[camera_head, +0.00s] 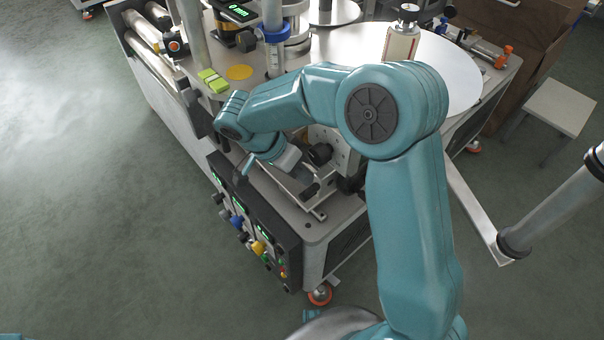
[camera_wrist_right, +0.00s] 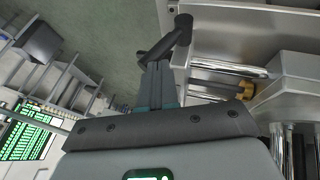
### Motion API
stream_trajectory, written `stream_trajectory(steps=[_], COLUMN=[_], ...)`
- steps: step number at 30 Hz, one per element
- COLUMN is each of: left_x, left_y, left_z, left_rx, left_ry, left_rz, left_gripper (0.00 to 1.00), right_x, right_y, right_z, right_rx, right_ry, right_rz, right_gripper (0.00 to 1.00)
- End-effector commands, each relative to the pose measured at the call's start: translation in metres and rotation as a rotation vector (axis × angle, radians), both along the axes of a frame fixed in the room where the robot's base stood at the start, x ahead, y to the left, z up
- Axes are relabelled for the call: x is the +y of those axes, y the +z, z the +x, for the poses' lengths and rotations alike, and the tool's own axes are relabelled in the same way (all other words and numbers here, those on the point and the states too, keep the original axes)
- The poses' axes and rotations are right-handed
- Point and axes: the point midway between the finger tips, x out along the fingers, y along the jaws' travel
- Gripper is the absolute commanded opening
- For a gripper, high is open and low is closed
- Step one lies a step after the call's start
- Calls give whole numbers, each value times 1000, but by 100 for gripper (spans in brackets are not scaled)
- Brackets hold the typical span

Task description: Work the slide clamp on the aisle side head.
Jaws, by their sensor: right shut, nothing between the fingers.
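My right gripper (camera_head: 246,168) reaches down over the near left corner of the labelling machine, partly covered by my own wrist. In the right wrist view its fingers (camera_wrist_right: 158,68) are shut together with nothing between them. A dark bent handle (camera_wrist_right: 168,38), which looks like the slide clamp's lever, lies just past the fingertips. The picture does not settle whether they touch. Beside it are bright metal rods (camera_wrist_right: 230,68) with a brass-coloured collar (camera_wrist_right: 246,89). In the head view my arm hides much of this head. My left gripper is not in view.
A control panel (camera_head: 252,225) with coloured knobs and green displays faces the aisle below the gripper. A yellow-green block (camera_head: 213,80) lies at the left edge. Open floor (camera_head: 90,220) lies left.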

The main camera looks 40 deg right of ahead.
Motion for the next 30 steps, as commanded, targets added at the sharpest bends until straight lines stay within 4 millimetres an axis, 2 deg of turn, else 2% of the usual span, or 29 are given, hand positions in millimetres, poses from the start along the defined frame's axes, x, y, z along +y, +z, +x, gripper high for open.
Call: stream_trajectory(steps=[9, 15, 30], left_x=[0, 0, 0], left_y=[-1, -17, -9], left_z=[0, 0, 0], left_rx=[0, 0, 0], left_ry=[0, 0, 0], left_rz=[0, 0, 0], left_gripper=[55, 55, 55], right_x=[0, -1, -3], right_y=[-1, -5, 4], right_z=[-1, -14, -12], right_rx=[0, 0, 0], right_ry=[0, 0, -1], right_rz=[0, 1, -1], right_gripper=[0, 0, 0])
